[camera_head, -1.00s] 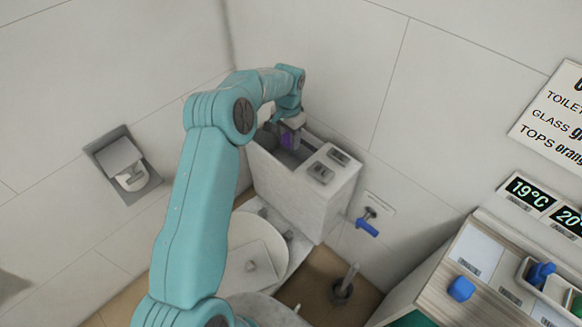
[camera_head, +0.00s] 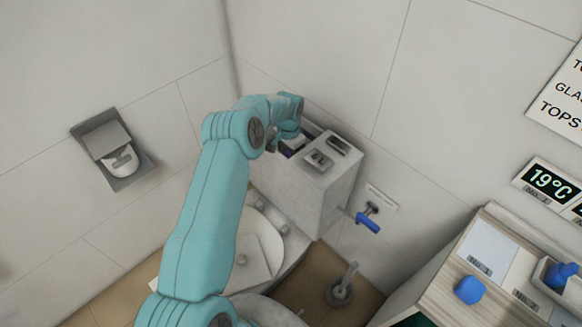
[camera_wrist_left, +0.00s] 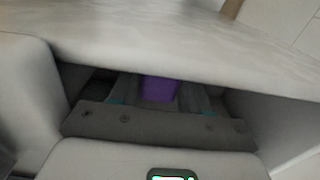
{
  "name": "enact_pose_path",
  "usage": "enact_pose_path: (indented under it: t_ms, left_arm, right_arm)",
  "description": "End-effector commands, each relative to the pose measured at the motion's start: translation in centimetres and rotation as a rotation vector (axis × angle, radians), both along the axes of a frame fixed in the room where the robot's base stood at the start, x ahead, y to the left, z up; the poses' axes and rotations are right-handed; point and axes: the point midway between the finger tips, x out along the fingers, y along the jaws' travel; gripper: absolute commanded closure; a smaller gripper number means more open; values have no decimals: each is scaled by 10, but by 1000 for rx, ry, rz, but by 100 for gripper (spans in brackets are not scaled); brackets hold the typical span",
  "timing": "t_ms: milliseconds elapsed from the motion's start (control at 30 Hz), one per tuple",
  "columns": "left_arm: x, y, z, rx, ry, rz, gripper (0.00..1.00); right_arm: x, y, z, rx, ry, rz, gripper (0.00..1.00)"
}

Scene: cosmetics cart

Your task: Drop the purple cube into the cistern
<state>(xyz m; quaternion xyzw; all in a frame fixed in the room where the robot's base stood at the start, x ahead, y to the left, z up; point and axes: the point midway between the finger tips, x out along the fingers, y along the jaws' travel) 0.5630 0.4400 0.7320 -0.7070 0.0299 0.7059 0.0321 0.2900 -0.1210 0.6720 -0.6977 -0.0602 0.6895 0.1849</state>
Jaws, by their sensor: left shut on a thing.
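The cistern (camera_head: 315,195) is the pale box behind the toilet, with an opening in the left part of its top. My left gripper (camera_head: 291,146) is at this opening, reaching down into it. It is shut on the purple cube (camera_wrist_left: 160,89), which shows between the fingers in the left wrist view. In the head view only a small dark purple patch shows below the gripper, and my arm hides most of the opening. The pale cistern edge (camera_wrist_left: 170,38) crosses the upper part of the wrist view, close to the gripper. My right gripper is not in view.
The toilet (camera_head: 262,245) is below, partly behind my arm. A blue-handled valve (camera_head: 368,222) is on the wall. A wooden-topped cart (camera_head: 450,290) with a blue object (camera_head: 469,290) stands at the right.

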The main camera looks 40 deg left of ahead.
Motion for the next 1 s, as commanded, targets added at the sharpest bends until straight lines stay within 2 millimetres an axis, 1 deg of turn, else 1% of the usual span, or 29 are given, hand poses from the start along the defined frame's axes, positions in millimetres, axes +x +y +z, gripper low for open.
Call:
enact_pose_path:
  t_ms: [133,200,300,533,1000]
  left_arm:
    - [0,5,-21,-1,2,3,89]
    - [0,7,-34,-2,3,3,89]
    - [0,9,-45,-1,1,2,89]
    - [0,10,-43,-1,1,2,89]
    - [0,9,-54,0,1,3,89]
  right_arm:
    - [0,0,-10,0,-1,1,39]
    - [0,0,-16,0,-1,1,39]
    - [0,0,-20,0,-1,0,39]
    - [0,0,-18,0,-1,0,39]
    - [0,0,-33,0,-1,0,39]
